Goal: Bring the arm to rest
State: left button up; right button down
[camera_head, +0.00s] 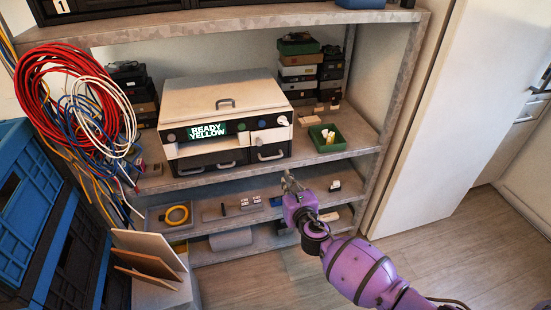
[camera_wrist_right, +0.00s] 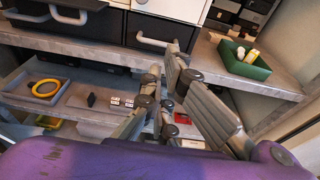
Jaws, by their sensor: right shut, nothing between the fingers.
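My right arm (camera_head: 365,272) is purple and comes in from the lower right in the head view. My right gripper (camera_head: 290,182) is shut and empty, held in front of the shelf's edge below the cream box. In the wrist view the right gripper (camera_wrist_right: 168,95) has its grey fingers pointing toward the shelf, apart from the drawers. My left gripper is in neither view.
A metal shelf (camera_head: 190,182) holds the cream box (camera_head: 222,97) with a lit "READY YELLOW" display and black drawers. A green bin (camera_head: 327,138) stands to its right. Coiled cables (camera_head: 75,95) hang at left. Floor (camera_head: 460,235) is clear at right.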

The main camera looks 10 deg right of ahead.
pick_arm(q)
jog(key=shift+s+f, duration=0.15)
